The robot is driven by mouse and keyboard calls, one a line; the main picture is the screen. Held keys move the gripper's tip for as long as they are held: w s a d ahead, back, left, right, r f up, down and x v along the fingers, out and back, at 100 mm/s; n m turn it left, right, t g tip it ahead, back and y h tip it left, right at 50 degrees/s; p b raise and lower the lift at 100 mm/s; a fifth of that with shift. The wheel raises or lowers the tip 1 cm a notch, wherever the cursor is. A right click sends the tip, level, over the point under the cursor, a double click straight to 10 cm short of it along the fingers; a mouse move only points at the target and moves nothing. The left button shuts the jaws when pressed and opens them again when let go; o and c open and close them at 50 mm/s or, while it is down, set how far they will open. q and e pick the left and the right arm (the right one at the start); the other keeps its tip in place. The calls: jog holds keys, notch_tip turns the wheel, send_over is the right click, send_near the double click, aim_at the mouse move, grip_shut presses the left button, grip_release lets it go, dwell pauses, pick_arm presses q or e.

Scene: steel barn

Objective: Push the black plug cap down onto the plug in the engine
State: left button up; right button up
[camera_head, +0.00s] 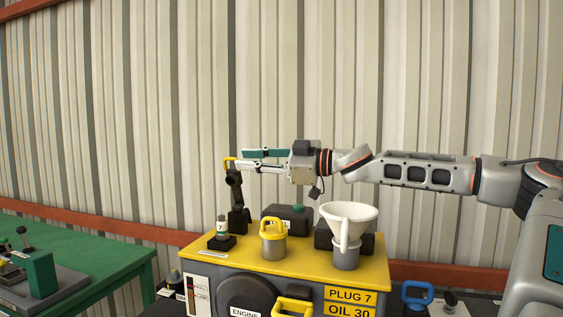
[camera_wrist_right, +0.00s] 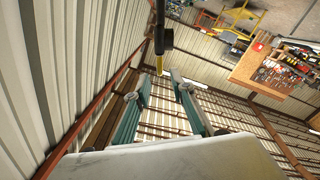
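The engine is a box with a yellow top (camera_head: 295,262). At its back left a black arm (camera_head: 239,215) stands upright, with a black round part, apparently the plug cap (camera_head: 233,178), and a yellow handle (camera_head: 230,161) at its top. In the right wrist view the yellow handle (camera_wrist_right: 159,65) shows ahead, between the directions of my open fingers (camera_wrist_right: 155,95). Contact cannot be told.
A green bench (camera_head: 85,250) is at left. The corrugated wall (camera_head: 150,110) is behind.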

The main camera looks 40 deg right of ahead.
jog(key=v, duration=0.8)
jog(key=shift+s+d, duration=0.1)
jog(key=shift+s, duration=0.05)
